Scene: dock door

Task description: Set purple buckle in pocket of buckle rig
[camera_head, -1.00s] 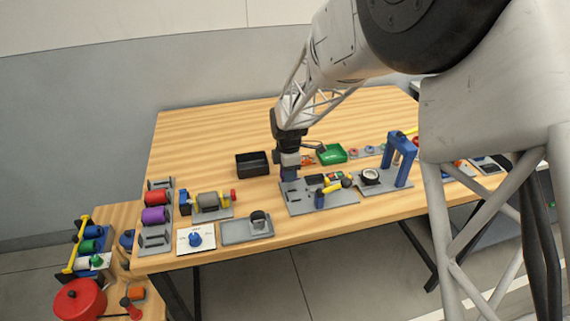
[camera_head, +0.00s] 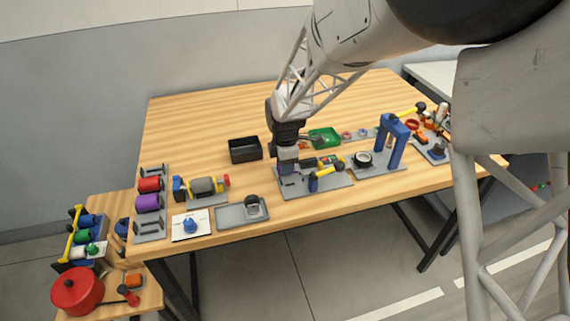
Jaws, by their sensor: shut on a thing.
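The buckle rig appears to be the grey plate (camera_head: 322,185) with a blue post and a yellow-handled clamp (camera_head: 328,171), near the table's front edge. My gripper (camera_head: 287,168) points down over the left end of this plate. It is shut on the purple buckle (camera_head: 279,171), of which only a small purple sliver shows beside the jaws. The pocket is hidden behind my gripper or too small to make out. I cannot tell whether the buckle touches the plate.
A black bin (camera_head: 245,150) stands to the left and a green tray (camera_head: 324,136) behind. A blue arch (camera_head: 392,142) on a grey plate stands close on the right. A grey tray (camera_head: 241,215) and a motor-like unit (camera_head: 205,187) lie to the left. The back of the table is clear.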

